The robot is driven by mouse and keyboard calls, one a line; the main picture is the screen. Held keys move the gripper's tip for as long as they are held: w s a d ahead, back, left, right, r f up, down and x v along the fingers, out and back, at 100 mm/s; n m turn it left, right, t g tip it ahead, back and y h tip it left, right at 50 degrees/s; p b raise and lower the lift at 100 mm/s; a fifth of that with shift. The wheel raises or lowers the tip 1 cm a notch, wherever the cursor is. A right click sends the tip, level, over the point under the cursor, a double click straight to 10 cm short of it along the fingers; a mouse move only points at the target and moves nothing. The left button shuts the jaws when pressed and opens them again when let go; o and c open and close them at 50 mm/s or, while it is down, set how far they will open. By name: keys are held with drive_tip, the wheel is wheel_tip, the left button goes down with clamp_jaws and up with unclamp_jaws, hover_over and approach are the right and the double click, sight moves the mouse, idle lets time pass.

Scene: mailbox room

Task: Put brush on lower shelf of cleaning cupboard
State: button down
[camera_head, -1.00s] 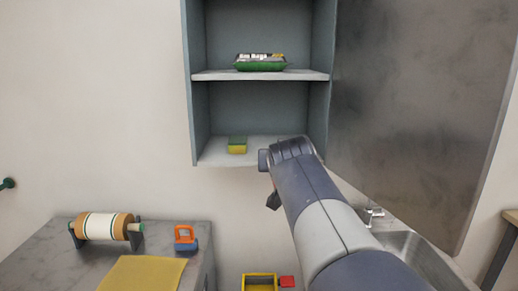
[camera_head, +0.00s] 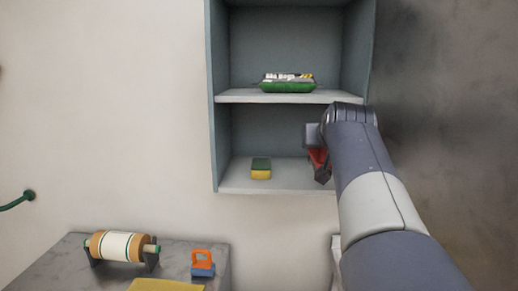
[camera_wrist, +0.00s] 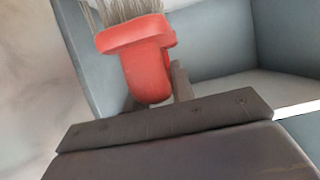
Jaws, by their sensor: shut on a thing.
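The cleaning cupboard (camera_head: 212,110) is open, with two shelf levels showing. Its lower shelf (camera_head: 290,183) holds a green and yellow sponge (camera_head: 260,169) on the left. My gripper (camera_head: 320,168) is at the right of the lower compartment's opening, above the shelf. It is shut on the brush, whose red part (camera_head: 317,157) just shows beside the fingers. In the wrist view the brush (camera_wrist: 148,68) has a red body and pale bristles pointing up; part of its grip is hidden by a finger. My arm hides the lower compartment's right end.
The upper shelf (camera_head: 235,96) carries a green-bottomed pack (camera_head: 288,84). A counter (camera_head: 70,265) below holds a paper roll (camera_head: 120,246), an orange and blue item (camera_head: 202,263) and a yellow cloth (camera_head: 165,285). The middle lower shelf is clear.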

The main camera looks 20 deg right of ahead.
drive_tip(key=w+d+p, duration=0.4)
drive_tip(key=w+d, duration=0.1)
drive_tip(key=w, duration=0.5)
drive_tip(key=f, duration=0.6)
drive_tip(key=shift+w+f, duration=0.2)
drive_tip(key=shift+w+d+f+p, duration=0.1)
drive_tip(key=shift+w+f+p, duration=0.2)
drive_tip(key=shift+p, duration=0.2)
drive_tip(key=shift+s, duration=0.1)
drive_tip(key=shift+f, duration=0.1)
drive_tip(key=c, duration=1.7)
unclamp_jaws()
drive_tip(key=shift+f, duration=0.15)
drive_tip(key=o, duration=0.5)
